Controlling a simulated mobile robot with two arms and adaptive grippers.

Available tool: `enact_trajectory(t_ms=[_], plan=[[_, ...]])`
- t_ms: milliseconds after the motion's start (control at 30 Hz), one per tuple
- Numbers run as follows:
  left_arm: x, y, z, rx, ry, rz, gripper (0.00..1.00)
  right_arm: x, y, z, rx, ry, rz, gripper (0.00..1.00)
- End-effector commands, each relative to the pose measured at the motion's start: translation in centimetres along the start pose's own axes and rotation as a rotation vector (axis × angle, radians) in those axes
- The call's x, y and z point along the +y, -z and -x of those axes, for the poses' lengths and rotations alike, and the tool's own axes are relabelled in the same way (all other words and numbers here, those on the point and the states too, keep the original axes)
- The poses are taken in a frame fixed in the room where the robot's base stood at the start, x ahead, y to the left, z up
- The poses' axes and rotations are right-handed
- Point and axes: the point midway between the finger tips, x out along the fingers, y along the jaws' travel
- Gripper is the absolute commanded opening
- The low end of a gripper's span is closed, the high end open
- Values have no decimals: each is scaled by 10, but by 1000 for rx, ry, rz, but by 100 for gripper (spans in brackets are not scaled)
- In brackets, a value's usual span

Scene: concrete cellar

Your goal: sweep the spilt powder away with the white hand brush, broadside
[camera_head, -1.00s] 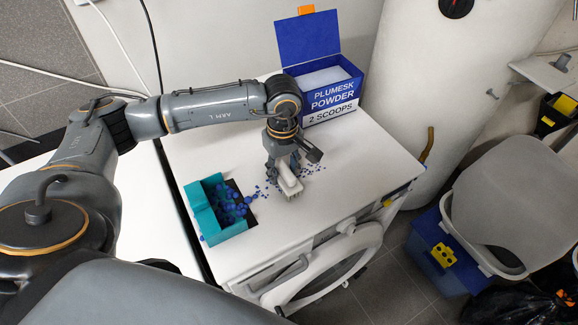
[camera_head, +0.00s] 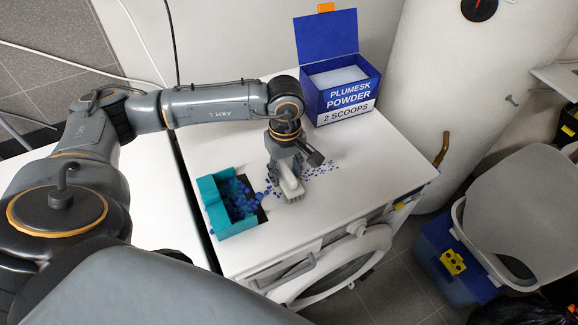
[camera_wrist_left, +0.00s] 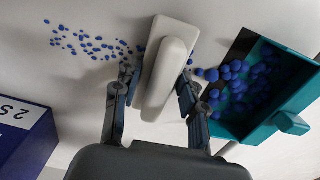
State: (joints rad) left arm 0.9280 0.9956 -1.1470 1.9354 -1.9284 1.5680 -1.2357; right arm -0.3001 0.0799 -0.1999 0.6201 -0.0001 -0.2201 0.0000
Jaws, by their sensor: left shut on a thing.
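My left gripper (camera_head: 284,170) is shut on the white hand brush (camera_head: 291,187), bristles down on the white washing machine top (camera_head: 365,180). In the left wrist view the brush's pale handle (camera_wrist_left: 165,75) sits between the two fingers (camera_wrist_left: 150,95). Blue spilt powder (camera_head: 322,168) trails off to the brush's right; this trail shows at upper left in the wrist view (camera_wrist_left: 90,43). More blue grains lie between the brush and a teal dustpan (camera_head: 211,208), which holds many blue grains (camera_wrist_left: 235,85). My right gripper is out of view.
A blue open-lidded powder box (camera_head: 340,96) stands at the back of the machine top. A white boiler (camera_head: 440,80) stands behind at right. The machine top's front right is clear.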

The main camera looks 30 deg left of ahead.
Motion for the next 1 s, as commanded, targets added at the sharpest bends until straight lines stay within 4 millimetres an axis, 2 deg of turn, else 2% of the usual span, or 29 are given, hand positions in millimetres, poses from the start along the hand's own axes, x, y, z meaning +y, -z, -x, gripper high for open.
enact_trajectory(t_ms=[267,733,1000], plan=[[-2,0,0,1,-1,1,16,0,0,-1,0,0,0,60],[-29,1,-4,2,2,1,16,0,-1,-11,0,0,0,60],[-32,0,-4,0,5,0,16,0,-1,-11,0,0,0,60]])
